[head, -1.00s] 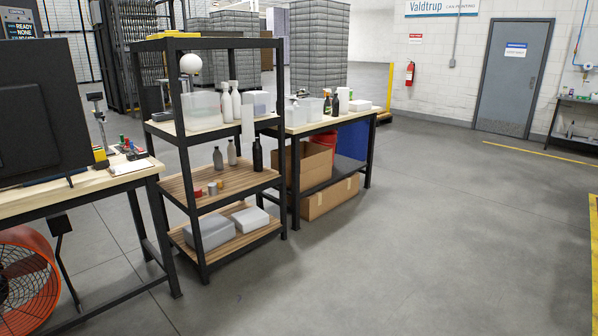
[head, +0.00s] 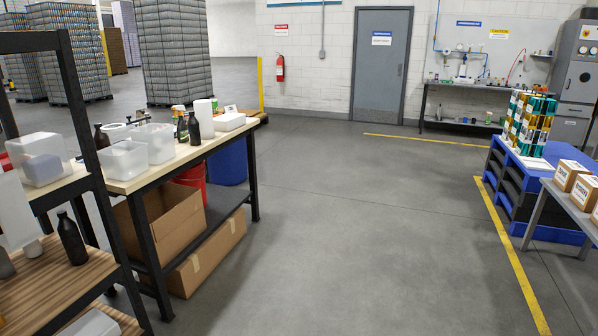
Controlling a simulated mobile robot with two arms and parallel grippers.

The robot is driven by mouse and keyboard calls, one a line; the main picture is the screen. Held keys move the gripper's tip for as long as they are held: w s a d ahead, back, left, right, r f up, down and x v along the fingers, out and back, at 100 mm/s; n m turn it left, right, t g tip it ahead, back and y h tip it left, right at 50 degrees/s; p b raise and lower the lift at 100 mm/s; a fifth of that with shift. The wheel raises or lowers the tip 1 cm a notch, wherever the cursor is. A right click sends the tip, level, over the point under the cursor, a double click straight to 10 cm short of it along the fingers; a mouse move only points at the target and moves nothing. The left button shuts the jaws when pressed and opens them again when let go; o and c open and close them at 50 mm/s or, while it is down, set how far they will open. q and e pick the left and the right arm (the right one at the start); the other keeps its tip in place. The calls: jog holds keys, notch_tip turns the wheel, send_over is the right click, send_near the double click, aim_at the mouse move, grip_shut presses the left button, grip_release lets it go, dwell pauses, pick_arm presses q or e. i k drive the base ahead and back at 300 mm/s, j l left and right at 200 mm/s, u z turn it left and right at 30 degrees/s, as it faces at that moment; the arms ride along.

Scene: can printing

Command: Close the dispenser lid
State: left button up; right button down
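I cannot make out a dispenser with a lid for certain in the head view. Clear plastic bins (head: 123,160), dark bottles (head: 194,128) and a white roll or cylinder (head: 204,118) stand on the wooden-topped workbench (head: 150,176) at the left. A white box (head: 229,122) lies at that bench's far end. Neither of my grippers is in view.
A black shelf rack (head: 95,175) with bottles is close at the left. Cardboard boxes (head: 165,222) sit under the bench. Blue pallets (head: 510,190) bearing cans and a table with small cartons (head: 571,175) stand at the right. The middle floor is clear.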

aim_at(140, 113)
jog(key=i+l, duration=0.1)
jog(key=i, duration=0.6)
jog(key=i+l+u, duration=0.1)
jog(key=i, duration=0.55)
jog(key=i+j+u, duration=0.15)
jog(key=i+u, duration=0.6)
jog(key=i, duration=0.3)
jog(key=i+l+u, duration=0.15)
jog(key=i+u, duration=0.25)
jog(key=i+l+u, duration=0.35)
jog(key=i, duration=0.25)
